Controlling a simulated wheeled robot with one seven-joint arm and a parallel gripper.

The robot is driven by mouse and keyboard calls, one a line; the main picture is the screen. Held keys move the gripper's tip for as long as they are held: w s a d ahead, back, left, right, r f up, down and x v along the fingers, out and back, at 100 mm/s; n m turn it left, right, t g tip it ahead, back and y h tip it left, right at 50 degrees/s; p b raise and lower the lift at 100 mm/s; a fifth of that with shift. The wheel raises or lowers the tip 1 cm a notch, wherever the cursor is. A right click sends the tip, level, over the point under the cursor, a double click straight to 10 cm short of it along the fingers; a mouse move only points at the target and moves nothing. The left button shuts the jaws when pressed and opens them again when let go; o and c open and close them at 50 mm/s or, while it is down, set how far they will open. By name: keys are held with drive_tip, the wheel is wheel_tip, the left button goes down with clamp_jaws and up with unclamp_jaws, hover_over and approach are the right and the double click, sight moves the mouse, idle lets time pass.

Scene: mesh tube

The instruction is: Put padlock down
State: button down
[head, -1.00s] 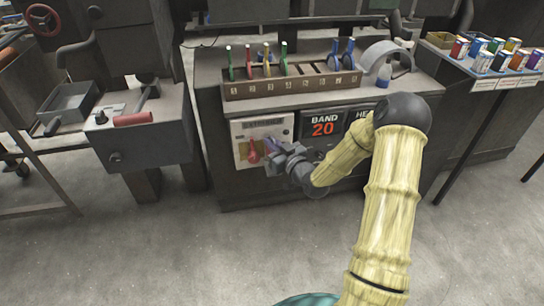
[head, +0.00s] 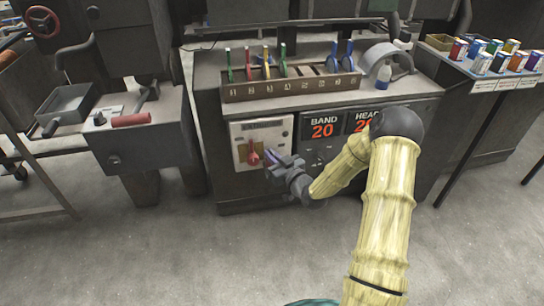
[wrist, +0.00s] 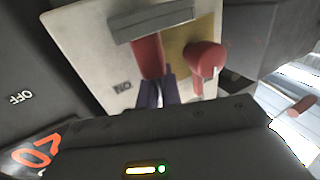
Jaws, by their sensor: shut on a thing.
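My gripper (head: 272,156) is in front of the pale switch panel on the bench front, just right of the panel's red handle (head: 252,155). In the wrist view, its dark purple fingers (wrist: 159,92) are shut on a red piece with a grey bar across its far end, which looks like the padlock (wrist: 147,55). Whether the padlock touches the panel cannot be told.
The bench top holds a slotted wooden rack (head: 290,88) with coloured tools and a grey arched part (head: 388,55). A grey machine with a red-handled tool (head: 131,119) stands left. Cans (head: 483,62) sit on a shelf at right. The floor in front is clear.

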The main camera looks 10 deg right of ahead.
drive_tip(key=c, duration=1.9)
unclamp_jaws()
drive_tip(key=shift+f, duration=0.1)
drive_tip(key=shift+r, duration=0.3)
drive_tip(key=p+v, duration=0.1)
drive_tip(key=v, duration=1.1)
drive_tip(key=shift+f+p, duration=0.1)
drive_tip(key=shift+p, duration=0.25)
drive_tip(key=shift+a, duration=0.1)
